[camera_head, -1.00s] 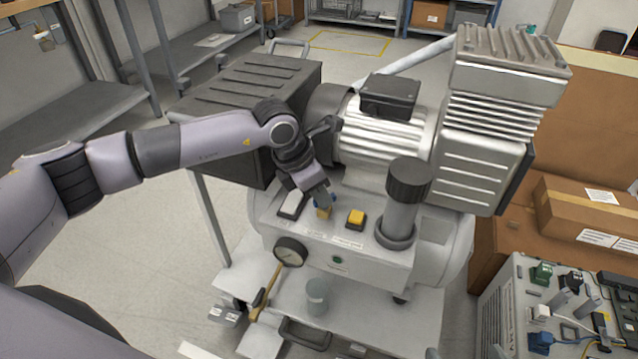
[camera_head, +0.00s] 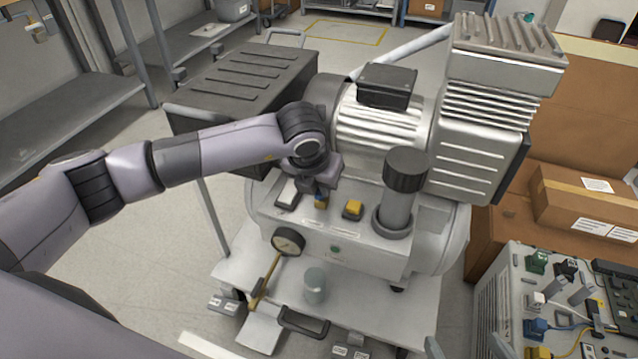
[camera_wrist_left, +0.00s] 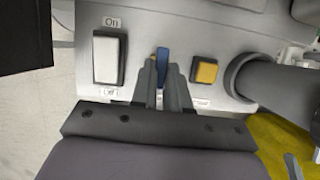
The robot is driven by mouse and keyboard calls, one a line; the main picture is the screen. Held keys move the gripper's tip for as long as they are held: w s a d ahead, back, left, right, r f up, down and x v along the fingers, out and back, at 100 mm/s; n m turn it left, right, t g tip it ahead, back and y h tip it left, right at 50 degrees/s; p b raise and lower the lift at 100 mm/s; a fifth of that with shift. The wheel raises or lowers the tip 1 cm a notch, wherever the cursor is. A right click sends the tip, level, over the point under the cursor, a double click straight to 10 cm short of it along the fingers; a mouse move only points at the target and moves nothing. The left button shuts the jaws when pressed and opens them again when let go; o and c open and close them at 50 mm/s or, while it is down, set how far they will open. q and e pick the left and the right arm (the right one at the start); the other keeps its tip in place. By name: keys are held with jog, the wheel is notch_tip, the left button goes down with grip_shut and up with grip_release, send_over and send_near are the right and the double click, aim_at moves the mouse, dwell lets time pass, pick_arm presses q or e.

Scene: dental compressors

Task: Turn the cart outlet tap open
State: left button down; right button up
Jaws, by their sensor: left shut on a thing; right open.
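The outlet tap has a small blue lever (camera_wrist_left: 162,54), seen upright in the left wrist view between my fingertips. In the head view the tap's brass body (camera_head: 320,204) shows on the compressor's sloped front panel. My left gripper (camera_head: 318,187) comes down onto the tap from above. In the wrist view my left gripper (camera_wrist_left: 161,75) is shut on the blue lever, one finger on each side. The fingers hide the lever's lower part and most of the tap body. My right gripper is not in view.
Close to the tap are a white On/Off rocker switch (camera_head: 287,195) at left and a yellow button (camera_head: 353,208) at right. A grey cylinder with a black cap (camera_head: 405,172) rises further right. A gauge (camera_head: 288,241) is below. The motor (camera_head: 380,128) stands behind.

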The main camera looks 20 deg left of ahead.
pick_arm(q)
jog(key=shift+n, duration=0.3)
pick_arm(e)
jog(key=shift+a+r, duration=0.1)
pick_arm(q)
jog(key=c, duration=1.1)
grip_release()
jog(key=shift+r, duration=0.1)
jog(key=shift+s+r, duration=0.1)
jog(key=shift+r, duration=0.15)
jog(key=p+v, duration=0.1)
jog(key=v, duration=0.5)
jog(key=shift+s+d+r+p, duration=0.1)
jog(key=shift+r+p, duration=0.15)
jog(key=shift+p, duration=0.05)
pick_arm(e)
jog(key=shift+s+d+f, duration=0.2)
jog(key=shift+d+f, duration=0.2)
jog(key=shift+d, duration=0.25)
